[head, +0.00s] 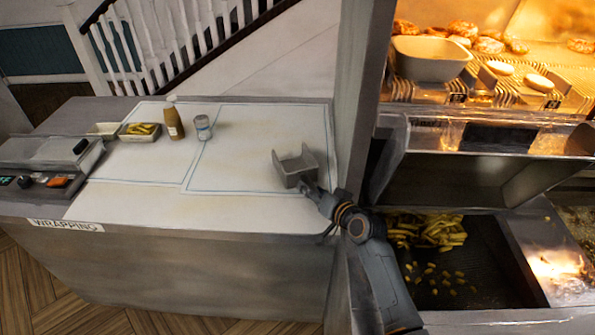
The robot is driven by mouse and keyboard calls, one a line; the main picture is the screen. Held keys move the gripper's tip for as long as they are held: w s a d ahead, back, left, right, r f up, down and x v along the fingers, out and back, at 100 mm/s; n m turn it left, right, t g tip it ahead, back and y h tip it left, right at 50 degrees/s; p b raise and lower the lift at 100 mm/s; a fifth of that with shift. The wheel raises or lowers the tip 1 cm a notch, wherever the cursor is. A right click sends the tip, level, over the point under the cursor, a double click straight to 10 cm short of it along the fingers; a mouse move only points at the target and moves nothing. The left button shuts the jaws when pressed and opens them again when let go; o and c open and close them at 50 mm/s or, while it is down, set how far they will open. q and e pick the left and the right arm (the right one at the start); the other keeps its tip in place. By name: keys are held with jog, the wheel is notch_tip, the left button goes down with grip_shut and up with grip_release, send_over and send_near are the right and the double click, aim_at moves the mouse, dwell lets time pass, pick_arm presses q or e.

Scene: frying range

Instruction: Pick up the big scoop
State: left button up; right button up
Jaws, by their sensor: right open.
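My right arm comes in from the lower right. Any handle of the scoop is hidden or too small to make out. My left gripper is not in view.
A brown sauce bottle (173,121), a small shaker (203,128) and a tray of chips (139,131) stand at the counter's back left. A grey post (357,95) rises right of the scoop. Beyond it is a fryer bay with chips (430,230). The counter's middle is clear.

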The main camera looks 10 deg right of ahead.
grip_shut()
jog(key=shift+r, duration=0.1)
dwell(0.4)
